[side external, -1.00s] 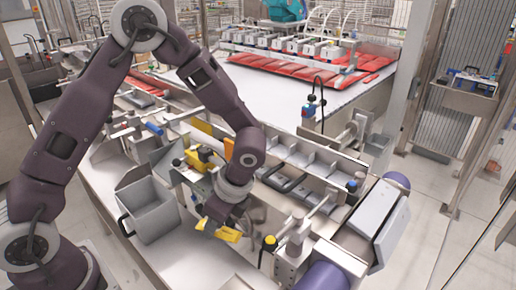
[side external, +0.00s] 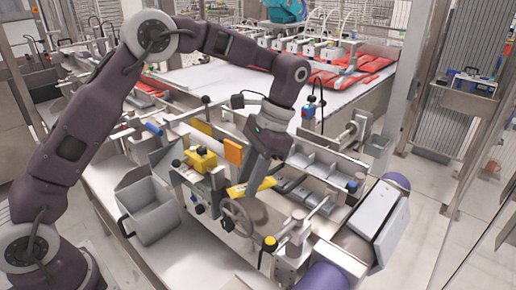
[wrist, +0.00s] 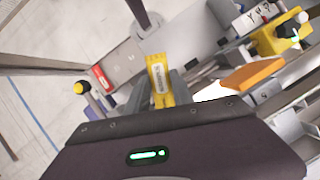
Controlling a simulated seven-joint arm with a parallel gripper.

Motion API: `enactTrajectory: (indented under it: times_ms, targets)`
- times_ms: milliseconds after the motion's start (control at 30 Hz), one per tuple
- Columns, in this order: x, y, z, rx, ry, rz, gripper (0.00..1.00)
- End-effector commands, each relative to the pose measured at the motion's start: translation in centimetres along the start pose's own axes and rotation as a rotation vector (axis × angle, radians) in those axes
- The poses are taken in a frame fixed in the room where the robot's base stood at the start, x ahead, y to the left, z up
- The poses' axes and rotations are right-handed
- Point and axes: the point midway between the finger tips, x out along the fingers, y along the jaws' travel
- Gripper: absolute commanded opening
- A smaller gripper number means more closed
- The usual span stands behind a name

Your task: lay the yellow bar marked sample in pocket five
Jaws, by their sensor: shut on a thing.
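My gripper (side external: 258,182) is shut on the yellow bar (side external: 243,190) and holds it in the air, over the near-left side of the machine. In the wrist view the bar (wrist: 158,75) lies between the fingers, with dark lettering along its face that is too small to read surely. The row of grey divided pockets (side external: 325,166) is to the right of my gripper in the side view. The bar is apart from the pockets. The pocket numbers cannot be read, and my forearm and gripper hide part of the row's left end.
A grey open bin (side external: 150,218) stands at the left. A handwheel (side external: 236,216) is just below the bar. A yellow-topped post (side external: 269,243), a yellow block (side external: 201,160) and an orange plate (side external: 233,151) stand close around. A blue-ended roller (side external: 397,181) is at the right.

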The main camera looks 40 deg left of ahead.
Motion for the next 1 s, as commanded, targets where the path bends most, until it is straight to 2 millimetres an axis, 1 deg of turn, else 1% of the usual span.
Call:
enactTrajectory:
  times_ms: [67,200,367,567,667,700,767,800,867,900,1000]
  targets:
    - [-0.9,-0.7,-0.7,-0.098,0.005,0.039,0.0]
    - [-2.1,-2.5,-2.0,-0.396,0.009,0.162,0.0]
    - [-2.9,-4.6,-3.4,-0.735,0.012,0.297,0.0]
    - [-4.0,-8.0,-5.3,-1.204,0.013,0.486,0.0]
    - [-4.7,-10.2,-6.3,-1.491,0.013,0.601,0.0]
    - [-5.0,-11.3,-6.8,-1.62,0.011,0.652,0.0]
    - [-5.7,-13.0,-7.5,-1.825,0.01,0.734,0.0]
    - [-6.1,-14.2,-7.9,-1.969,0.008,0.79,0.0]
    - [-6.8,-16.1,-8.5,-2.181,0.008,0.873,0.0]
    - [-7.2,-17.3,-8.9,-2.318,0.007,0.927,0.0]
    - [-8.4,-20.1,-9.6,-2.634,0.003,1.051,0.0]
